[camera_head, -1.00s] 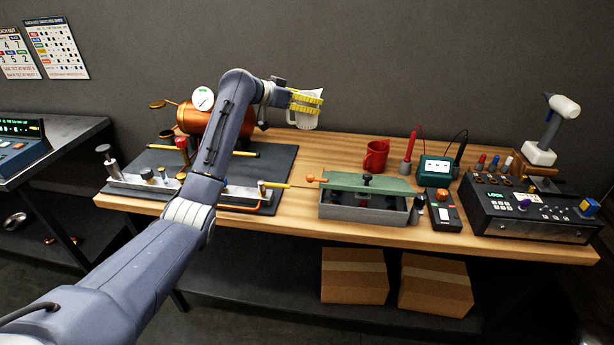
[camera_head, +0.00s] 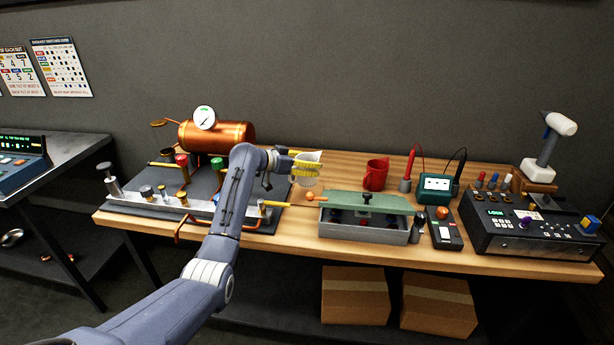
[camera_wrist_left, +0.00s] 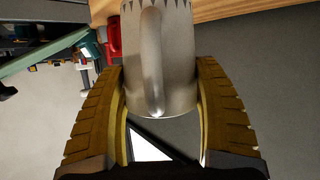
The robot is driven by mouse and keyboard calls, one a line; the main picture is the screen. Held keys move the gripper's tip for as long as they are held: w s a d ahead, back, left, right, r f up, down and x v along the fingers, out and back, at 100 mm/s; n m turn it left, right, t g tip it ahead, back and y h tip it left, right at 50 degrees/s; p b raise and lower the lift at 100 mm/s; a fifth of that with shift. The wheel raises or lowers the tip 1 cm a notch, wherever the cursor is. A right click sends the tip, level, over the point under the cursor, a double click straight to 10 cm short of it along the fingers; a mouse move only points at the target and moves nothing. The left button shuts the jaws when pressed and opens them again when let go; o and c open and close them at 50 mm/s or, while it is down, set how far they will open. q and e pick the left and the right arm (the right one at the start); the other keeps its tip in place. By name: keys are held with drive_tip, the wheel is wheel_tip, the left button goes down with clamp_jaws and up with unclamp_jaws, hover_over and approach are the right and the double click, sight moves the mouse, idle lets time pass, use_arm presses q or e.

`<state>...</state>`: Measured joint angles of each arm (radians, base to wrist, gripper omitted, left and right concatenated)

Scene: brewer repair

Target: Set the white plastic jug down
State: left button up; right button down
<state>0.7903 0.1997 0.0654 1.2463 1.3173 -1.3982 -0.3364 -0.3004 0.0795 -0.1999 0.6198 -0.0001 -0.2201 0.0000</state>
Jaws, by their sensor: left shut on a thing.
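The white plastic jug (camera_head: 309,159) is held by my left gripper (camera_head: 306,170) near the back middle of the bench. The yellow fingers wrap around its sides. In the left wrist view the jug (camera_wrist_left: 165,65) fills the space between the two ribbed fingers (camera_wrist_left: 162,105), with its handle facing the camera. In the head view the fingers hide the jug's middle, and I cannot tell whether its base touches the bench. My right gripper is not in view.
The wooden bench (camera_head: 330,252) has a red mug (camera_head: 376,174) just right of the jug. A green-lidded grey box (camera_head: 362,230) stands in front. The copper boiler (camera_head: 228,136) and dark mat (camera_head: 262,222) are to the left. Bare wood shows around the jug.

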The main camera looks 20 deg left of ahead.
use_arm(q)
drive_tip(key=shift+f, duration=2.25)
drive_tip(key=shift+f, duration=0.1)
drive_tip(key=o, duration=1.3)
drive_tip(key=v, duration=1.2)
drive_tip(key=shift+a, duration=0.1)
